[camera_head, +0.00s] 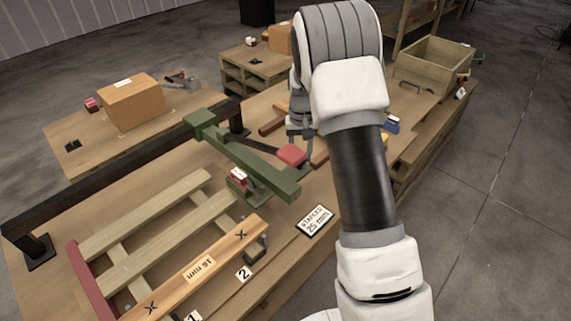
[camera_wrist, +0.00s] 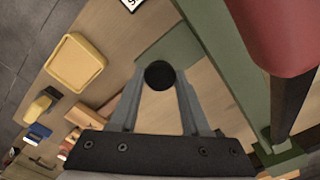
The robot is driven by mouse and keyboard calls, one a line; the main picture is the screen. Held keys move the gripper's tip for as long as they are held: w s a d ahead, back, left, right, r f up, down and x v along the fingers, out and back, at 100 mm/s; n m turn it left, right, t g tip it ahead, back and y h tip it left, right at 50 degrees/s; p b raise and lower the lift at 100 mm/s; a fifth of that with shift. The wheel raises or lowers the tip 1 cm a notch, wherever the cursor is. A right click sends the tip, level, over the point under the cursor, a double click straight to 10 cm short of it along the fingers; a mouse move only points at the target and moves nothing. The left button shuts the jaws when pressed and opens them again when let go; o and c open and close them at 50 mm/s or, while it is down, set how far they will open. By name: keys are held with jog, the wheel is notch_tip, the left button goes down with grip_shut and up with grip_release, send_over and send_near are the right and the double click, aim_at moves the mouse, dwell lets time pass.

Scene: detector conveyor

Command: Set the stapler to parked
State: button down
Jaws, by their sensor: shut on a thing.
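The stapler appears to be the green beam (camera_head: 240,155) reaching over the worktable, with a dark lever and a red block (camera_head: 292,155) near its front end. In the wrist view the green beam (camera_wrist: 215,50) runs down the right side and the red block (camera_wrist: 280,30) fills the upper right corner. My gripper (camera_wrist: 160,76) is shut on a round black knob (camera_wrist: 160,75) held between its fingertips. In the head view my gripper (camera_head: 305,148) is beside the red block, partly hidden by my arm. How the knob joins the stapler is hidden.
A wooden slatted frame (camera_head: 160,231) with a red end lies under and left of the beam. A black rail (camera_head: 130,168) runs along the table's back. A "STAPLES 25 mm" card (camera_head: 316,221) lies at the front. A yellow tray (camera_wrist: 75,63) and a wooden crate (camera_head: 433,68) stand farther right.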

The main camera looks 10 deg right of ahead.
jog(key=shift+w+d+r, duration=0.1)
jog(key=shift+w+d, duration=0.35)
jog(key=shift+d, duration=0.15)
jog(key=shift+w+d+r, duration=0.1)
jog(key=shift+w+d, duration=0.3)
jog(key=shift+d, duration=0.2)
jog(key=shift+c, duration=1.9)
grip_release()
jog(key=shift+d+f, duration=0.1)
notch_tip(320, 180, up, 17)
jog(key=shift+r+p, duration=0.2)
jog(key=shift+p, duration=0.1)
